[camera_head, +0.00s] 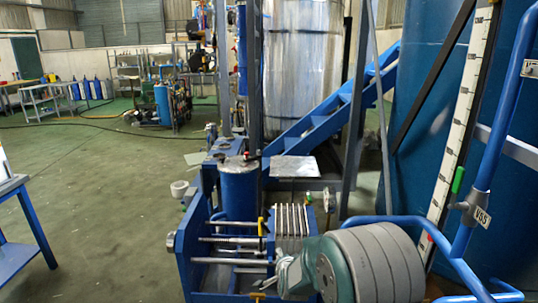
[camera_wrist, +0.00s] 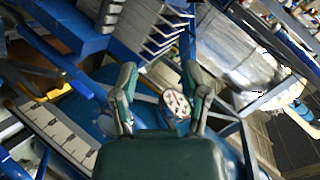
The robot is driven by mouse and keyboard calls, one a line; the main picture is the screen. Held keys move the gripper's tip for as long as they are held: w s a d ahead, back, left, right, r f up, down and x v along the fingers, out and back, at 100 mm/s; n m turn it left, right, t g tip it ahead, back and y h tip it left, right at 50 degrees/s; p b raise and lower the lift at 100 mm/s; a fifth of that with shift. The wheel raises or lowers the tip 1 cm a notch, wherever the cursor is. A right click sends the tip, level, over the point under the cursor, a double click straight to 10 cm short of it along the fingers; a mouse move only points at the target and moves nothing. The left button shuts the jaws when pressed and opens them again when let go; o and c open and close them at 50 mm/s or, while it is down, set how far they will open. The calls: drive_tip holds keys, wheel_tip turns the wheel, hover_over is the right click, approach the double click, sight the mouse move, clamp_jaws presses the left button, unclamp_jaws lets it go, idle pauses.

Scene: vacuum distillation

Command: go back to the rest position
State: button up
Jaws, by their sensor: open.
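My gripper (camera_wrist: 159,68) shows in the wrist view with its two grey and teal fingers spread apart. The gap between the fingertips is empty. A round gauge with a white face and red marks (camera_wrist: 177,103) shows between the fingers, near the right one; I cannot tell how far off it is. Stacked grey plates (camera_wrist: 155,32) show past the fingertips. In the head view, the low blue-framed press with upright plates (camera_head: 291,221) stands at the lower middle. My gripper's fingers cannot be made out clearly there.
A large blue tank (camera_head: 430,130) and a blue handrail (camera_head: 490,165) stand on the right. Blue stairs (camera_head: 325,115) and a shiny metal vessel (camera_head: 302,60) are behind the press. A blue cylinder (camera_head: 238,190) stands beside it. The green floor (camera_head: 105,195) on the left is mostly clear.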

drive_tip(key=s+d+r+n+g, duration=0.2)
drive_tip(key=s+d+r+n, duration=0.1)
drive_tip(key=s+r, duration=0.45)
drive_tip(key=s+d+r+n+g, duration=0.1)
drive_tip(key=s+d+r+n, duration=0.2)
drive_tip(key=s+r, duration=0.45)
drive_tip(key=s+d+r+n+g, duration=0.1)
drive_tip(key=s+d+n+g, duration=0.1)
drive_tip(key=s, duration=1)
drive_tip(key=s+d+r+n+g+h, duration=0.1)
drive_tip(key=s+d+n+g, duration=0.1)
drive_tip(key=s, duration=1)
drive_tip(key=shift+d+r+n, duration=0.35)
drive_tip(key=shift+d+n, duration=0.05)
drive_tip(key=shift+d, duration=0.05)
